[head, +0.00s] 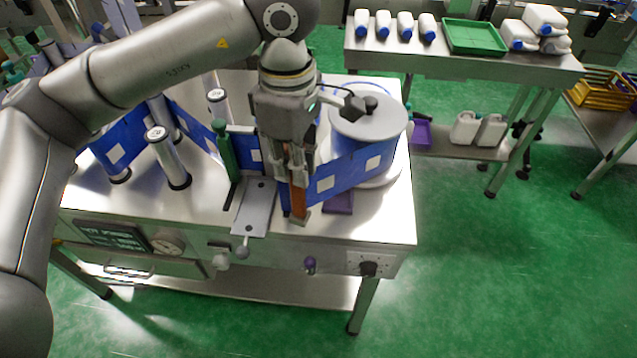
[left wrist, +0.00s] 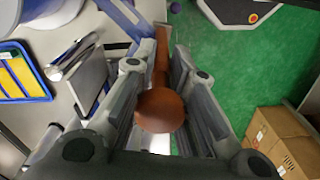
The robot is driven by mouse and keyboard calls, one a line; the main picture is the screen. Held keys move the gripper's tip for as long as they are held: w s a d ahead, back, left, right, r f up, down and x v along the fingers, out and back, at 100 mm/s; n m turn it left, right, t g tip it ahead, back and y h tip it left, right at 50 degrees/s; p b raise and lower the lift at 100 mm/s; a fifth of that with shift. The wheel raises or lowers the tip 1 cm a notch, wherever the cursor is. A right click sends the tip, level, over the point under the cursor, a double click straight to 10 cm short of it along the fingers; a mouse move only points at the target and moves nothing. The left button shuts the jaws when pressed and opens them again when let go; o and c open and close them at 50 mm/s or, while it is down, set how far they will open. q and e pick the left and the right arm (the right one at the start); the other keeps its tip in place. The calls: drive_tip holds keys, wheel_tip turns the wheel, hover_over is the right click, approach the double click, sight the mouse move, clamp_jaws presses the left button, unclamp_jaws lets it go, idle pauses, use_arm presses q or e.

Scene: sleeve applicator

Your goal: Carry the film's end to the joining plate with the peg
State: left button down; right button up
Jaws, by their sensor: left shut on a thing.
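My left gripper (head: 292,168) is shut on a brown peg (head: 299,204), which stands upright between its fingers. The peg's round top shows between the fingers in the left wrist view (left wrist: 160,110). Blue film (head: 345,174) with white squares runs from the large reel (head: 368,122) to the peg. The grey joining plate (head: 254,207) lies just left of the peg, with a small gap between them in the picture. I cannot tell whether the peg's foot touches the table. My right gripper is not in view.
A green upright (head: 226,155) stands at the joining plate's left back side. Metal rollers (head: 169,160) with more blue film (head: 122,143) stand further left. A purple block (head: 339,203) lies right of the peg. A side table (head: 480,68) holds white bottles and a green tray (head: 474,36).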

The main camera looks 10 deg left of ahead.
use_arm(q)
drive_tip(key=w+a+b, duration=0.1)
drive_tip(key=w+a, duration=0.6)
drive_tip(key=a, duration=0.2)
drive_tip(key=shift+w+a, duration=0.2)
drive_tip(key=shift+a, duration=0.1)
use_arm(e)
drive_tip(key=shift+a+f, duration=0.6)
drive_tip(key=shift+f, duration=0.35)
use_arm(q)
drive_tip(key=shift+f+b, duration=0.15)
drive_tip(key=shift+b, duration=0.2)
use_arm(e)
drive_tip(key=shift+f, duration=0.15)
use_arm(q)
drive_tip(key=shift+f+b, duration=0.5)
drive_tip(key=shift+f, duration=0.15)
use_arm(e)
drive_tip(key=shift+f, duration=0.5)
use_arm(q)
drive_tip(key=shift+d, duration=0.1)
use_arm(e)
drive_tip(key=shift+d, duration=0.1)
